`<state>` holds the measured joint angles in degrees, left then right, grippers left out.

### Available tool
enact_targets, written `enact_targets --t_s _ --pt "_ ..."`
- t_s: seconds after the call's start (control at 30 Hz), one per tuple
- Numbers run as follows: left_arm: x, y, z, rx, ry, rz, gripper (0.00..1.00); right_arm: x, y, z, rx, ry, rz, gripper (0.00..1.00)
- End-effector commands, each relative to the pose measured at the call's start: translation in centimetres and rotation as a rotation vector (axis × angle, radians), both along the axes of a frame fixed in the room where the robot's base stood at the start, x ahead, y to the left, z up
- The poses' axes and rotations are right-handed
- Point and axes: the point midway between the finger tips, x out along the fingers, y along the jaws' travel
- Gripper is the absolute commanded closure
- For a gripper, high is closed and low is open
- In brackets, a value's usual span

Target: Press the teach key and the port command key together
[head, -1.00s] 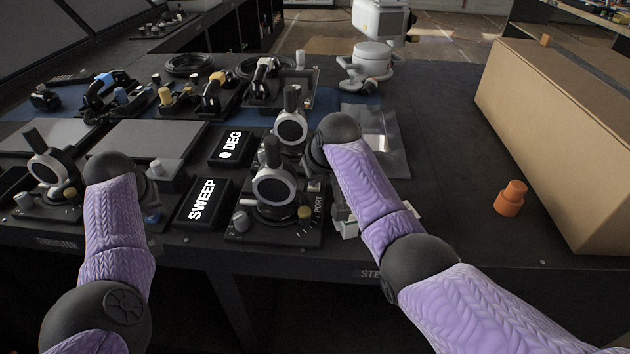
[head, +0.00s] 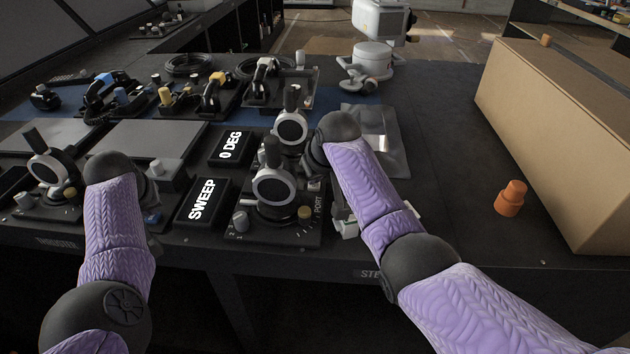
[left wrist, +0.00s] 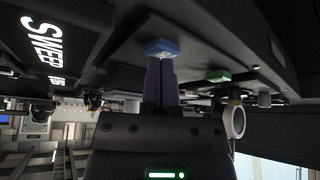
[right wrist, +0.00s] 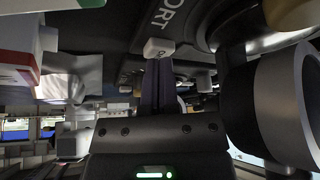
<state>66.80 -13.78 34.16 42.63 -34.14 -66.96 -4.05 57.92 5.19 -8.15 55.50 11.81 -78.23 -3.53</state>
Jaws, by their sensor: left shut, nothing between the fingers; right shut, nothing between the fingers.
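In the left wrist view, a blue key (left wrist: 162,47) with a pale marking, too small to read, stands on a dark panel. My left gripper (left wrist: 161,62) is shut and empty, its fingertips at the blue key and seemingly touching it. In the right wrist view, a white key (right wrist: 158,48) with dark letters sits near the PORT lettering (right wrist: 169,12). My right gripper (right wrist: 157,66) is shut and empty, its fingertips at the white key's near edge. I cannot tell whether either key is pressed down. In the head view my arms largely hide both fingertips.
A green key (left wrist: 218,75) is to the right of the blue one. Levers with pale rings (head: 273,187) stand between my arms, with the SWEEP (head: 203,201) and 0 DEG (head: 231,147) blocks. An orange knob (head: 511,198) and a cardboard box (head: 550,140) are at right.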

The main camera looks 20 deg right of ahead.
Motion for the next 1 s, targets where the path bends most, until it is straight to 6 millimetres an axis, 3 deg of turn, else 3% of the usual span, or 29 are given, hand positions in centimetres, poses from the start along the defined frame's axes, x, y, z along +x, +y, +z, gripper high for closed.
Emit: enact_targets --t_s 0.7,1.0 --pt "0.0 0.0 -0.1 0.0 0.002 0.0 1.0 0.0 0.0 6.0 0.0 -0.003 0.0 1.0" --pt "0.0 0.0 -0.1 0.0 0.002 0.0 1.0 0.0 0.0 6.3 0.0 -0.002 0.0 1.0"
